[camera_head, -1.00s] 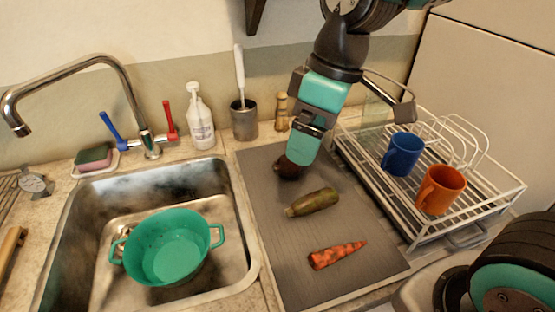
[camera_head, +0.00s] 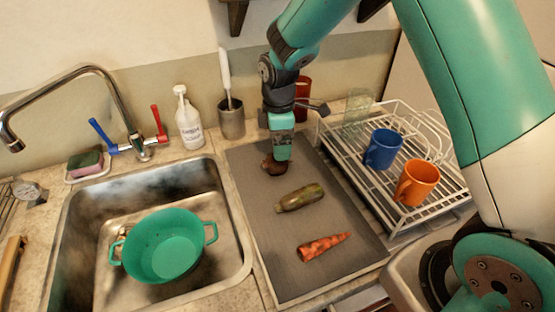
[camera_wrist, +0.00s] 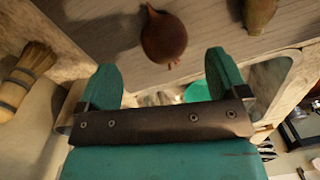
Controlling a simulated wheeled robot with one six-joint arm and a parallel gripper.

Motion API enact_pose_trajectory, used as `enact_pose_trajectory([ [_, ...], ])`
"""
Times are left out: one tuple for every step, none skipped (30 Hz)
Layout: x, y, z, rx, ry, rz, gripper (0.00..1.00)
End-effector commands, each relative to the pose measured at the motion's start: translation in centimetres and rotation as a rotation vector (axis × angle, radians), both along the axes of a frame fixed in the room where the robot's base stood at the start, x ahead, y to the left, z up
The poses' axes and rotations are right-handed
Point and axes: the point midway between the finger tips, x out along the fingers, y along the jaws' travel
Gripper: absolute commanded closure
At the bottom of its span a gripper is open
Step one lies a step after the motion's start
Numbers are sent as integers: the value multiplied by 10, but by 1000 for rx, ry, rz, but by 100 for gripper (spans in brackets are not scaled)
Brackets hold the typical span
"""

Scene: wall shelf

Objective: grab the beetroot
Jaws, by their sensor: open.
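The beetroot (camera_head: 273,166) is a dark reddish-brown round root at the far end of the grey mat (camera_head: 262,205). My gripper (camera_head: 281,150) is over the beetroot in the head view and hides part of it. In the wrist view the beetroot (camera_wrist: 164,37) shows whole, with a short stem, ahead of my gripper (camera_wrist: 165,75). It lies between the lines of the two spread teal fingers, nearer the right one. The gripper is open and nothing is held. Whether a finger touches the beetroot I cannot tell.
A green-brown vegetable (camera_head: 300,197) and a carrot (camera_head: 323,246) lie nearer on the mat. The sink with a green colander (camera_head: 163,245) is at left. A dish rack (camera_head: 440,190) with a blue mug (camera_head: 382,149) and an orange mug (camera_head: 416,183) is at right.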

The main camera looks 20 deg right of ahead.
Motion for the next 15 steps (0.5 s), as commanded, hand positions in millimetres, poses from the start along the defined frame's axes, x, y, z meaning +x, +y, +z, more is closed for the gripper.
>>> enact_pose_trajectory([
  [-1, 0, -6, -1, 3, 0, 8],
  [-1, 0, -10, -1, 2, 0, 8],
  [-1, 0, -14, -1, 2, 0, 8],
  [-1, 0, -16, -1, 1, 0, 8],
  [-1, 0, -17, 0, 1, 0, 8],
  [-1, 1, -19, 0, 0, 0, 8],
  [-1, 1, -21, 0, 0, 0, 8],
  [-2, 2, -23, 0, 1, 0, 8],
  [-3, 3, -27, 0, 3, 0, 8],
  [-3, 4, -31, 0, 3, 0, 8],
  [-4, 5, -35, -1, 4, 0, 8],
  [-5, 7, -41, 0, 4, 0, 8],
  [-6, 8, -46, -1, 4, 0, 8],
  [-6, 9, -50, 0, 3, 0, 8],
  [-5, 9, -57, -1, 2, -1, 8],
])
